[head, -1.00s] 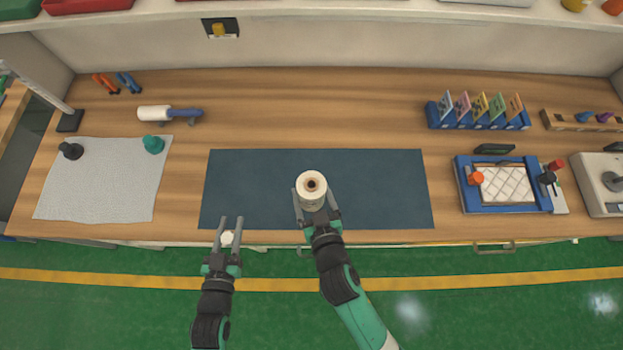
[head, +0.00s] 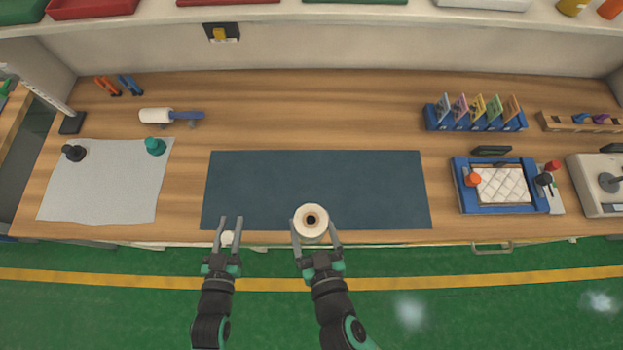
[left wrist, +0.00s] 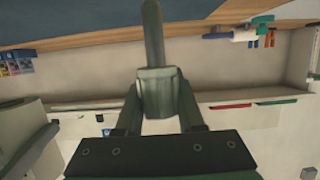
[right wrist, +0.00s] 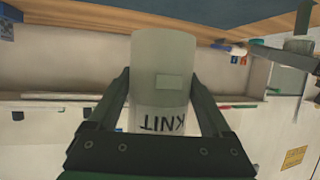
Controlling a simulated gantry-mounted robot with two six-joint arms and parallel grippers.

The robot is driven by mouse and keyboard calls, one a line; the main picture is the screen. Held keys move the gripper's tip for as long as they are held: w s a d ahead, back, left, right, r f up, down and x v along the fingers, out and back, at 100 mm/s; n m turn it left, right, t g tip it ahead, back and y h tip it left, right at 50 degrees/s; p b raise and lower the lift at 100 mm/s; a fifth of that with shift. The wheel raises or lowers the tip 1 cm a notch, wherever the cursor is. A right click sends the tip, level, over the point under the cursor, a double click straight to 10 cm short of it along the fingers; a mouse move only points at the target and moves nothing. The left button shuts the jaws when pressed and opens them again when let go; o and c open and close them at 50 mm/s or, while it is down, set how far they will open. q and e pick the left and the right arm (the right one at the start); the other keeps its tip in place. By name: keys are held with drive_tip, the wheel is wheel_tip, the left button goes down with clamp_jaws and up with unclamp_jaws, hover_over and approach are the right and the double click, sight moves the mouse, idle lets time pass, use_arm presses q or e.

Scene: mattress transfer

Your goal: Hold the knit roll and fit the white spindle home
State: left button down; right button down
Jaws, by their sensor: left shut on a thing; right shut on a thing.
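The word KNIT shows on the roll in the right wrist view (right wrist: 163,75). The white spindle (head: 228,237) is between the fingers of my left gripper (head: 231,224), left of the roll and apart from it. In the left wrist view the spindle (left wrist: 157,93) shows a thick collar and a thin shaft, shaded grey-green. Its far end is hidden in the head view.
A dark blue mat (head: 315,180) lies bare behind the grippers. A grey cloth (head: 105,190) with two knobbed tools lies at left, and a white roller (head: 157,116) behind it. At right are a blue frame with a quilted pad (head: 503,186) and a blue card rack (head: 475,122).

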sight(311, 205)
use_arm(q)
drive_tip(key=shift+f, duration=0.1)
use_arm(e)
drive_tip(key=w, duration=1.3)
drive_tip(key=shift+w, duration=0.15)
idle(0.5)
use_arm(q)
drive_tip(key=shift+f, duration=0.1)
